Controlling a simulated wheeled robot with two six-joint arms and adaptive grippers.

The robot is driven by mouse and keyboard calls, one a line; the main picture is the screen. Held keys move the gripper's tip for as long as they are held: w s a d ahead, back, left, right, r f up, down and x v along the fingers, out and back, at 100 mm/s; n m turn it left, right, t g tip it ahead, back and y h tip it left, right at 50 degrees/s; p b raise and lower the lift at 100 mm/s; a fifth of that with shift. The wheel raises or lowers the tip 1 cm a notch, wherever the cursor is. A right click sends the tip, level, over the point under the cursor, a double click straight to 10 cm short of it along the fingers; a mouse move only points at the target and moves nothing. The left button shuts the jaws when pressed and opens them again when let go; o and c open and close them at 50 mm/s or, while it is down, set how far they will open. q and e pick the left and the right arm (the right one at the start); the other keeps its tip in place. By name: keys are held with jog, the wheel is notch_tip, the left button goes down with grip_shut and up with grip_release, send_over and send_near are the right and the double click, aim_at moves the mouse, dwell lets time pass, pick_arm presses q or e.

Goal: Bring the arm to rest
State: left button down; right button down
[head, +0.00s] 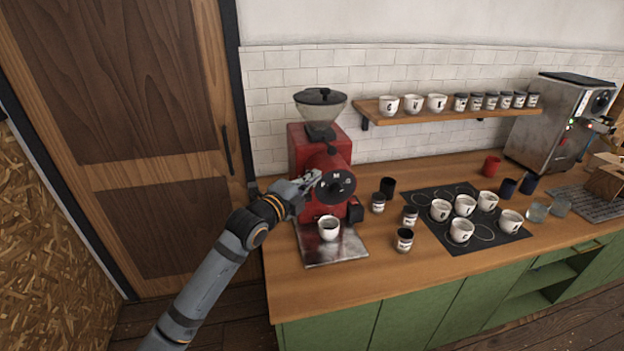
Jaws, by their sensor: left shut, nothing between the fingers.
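My left gripper (308,182) is shut and empty. It is at the front of the red grinder (305,150), beside the grinder's round black dial (336,185); I cannot tell whether it touches the dial. My left arm reaches up from the bottom left, in front of the counter's left end. A white cup (328,228) stands upright on the grinder's metal tray (335,252), below and to the right of the gripper. My right gripper is not in view.
The wooden counter (300,295) has green cabinets below. A black mat (463,248) holds several white cups, with small jars (404,240) beside it. A shelf (450,117) holds more cups and jars. A steel machine (545,120) stands at the right. A wooden door (150,200) is at the left.

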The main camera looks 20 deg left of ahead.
pick_arm(q)
jog(key=s+d+f+n+g+y, duration=0.1)
jog(key=s+f+n+g, duration=0.2)
jog(key=s+f+n, duration=0.45)
jog(key=s+d+f+n+g+y, duration=0.15)
jog(key=s+f+g, duration=0.25)
jog(key=f, duration=0.7)
jog(key=s+a+f+n+g+y, duration=0.1)
jog(key=s+f+n+g, duration=0.35)
jog(key=s, duration=0.55)
jog(key=s+a+f+n+g+y, duration=0.1)
jog(key=s+f+n+g, duration=0.2)
jog(key=s+f+n, duration=0.45)
notch_tip(320, 180, down, 22)
jog(key=s+a+m+b, duration=0.2)
jog(key=s+a+f+g+b, duration=0.1)
jog(key=s+f+b, duration=0.1)
jog(key=s+f, duration=1.8)
notch_tip(320, 180, down, 2)
jog(key=shift+a+n+g, duration=0.3)
jog(key=shift+g, duration=0.05)
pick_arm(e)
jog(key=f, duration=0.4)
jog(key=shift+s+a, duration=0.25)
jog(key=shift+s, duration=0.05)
